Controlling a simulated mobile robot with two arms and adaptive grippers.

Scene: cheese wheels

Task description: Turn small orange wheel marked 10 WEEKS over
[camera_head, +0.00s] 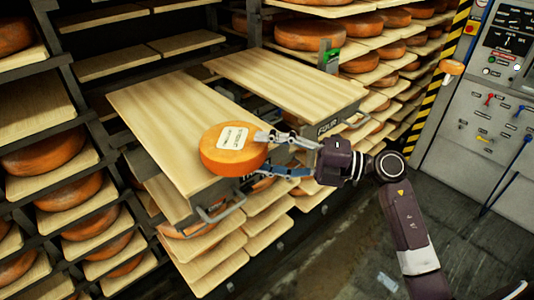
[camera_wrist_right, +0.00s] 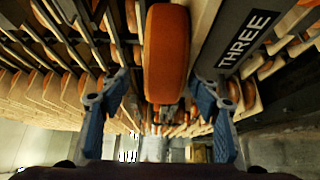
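A small orange cheese wheel (camera_head: 226,159) with a white label on its top face lies flat at the front edge of the left pulled-out board (camera_head: 166,110), seeming to stick out past it. The label's print is too small to read. My right gripper (camera_head: 262,155) is open at the wheel's front side, one finger near the top face and the other lower. In the right wrist view the wheel (camera_wrist_right: 166,60) shows rim-on between the spread fingers (camera_wrist_right: 160,105), with gaps on both sides. My left gripper is not in view.
A second pulled-out board (camera_head: 285,80), marked FOUR, is bare at right. Racks with large orange wheels (camera_head: 45,150) stand at left and behind. A control panel (camera_head: 490,100) with levers is at far right. The wrist view shows a THREE plate (camera_wrist_right: 245,45) close beside the wheel.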

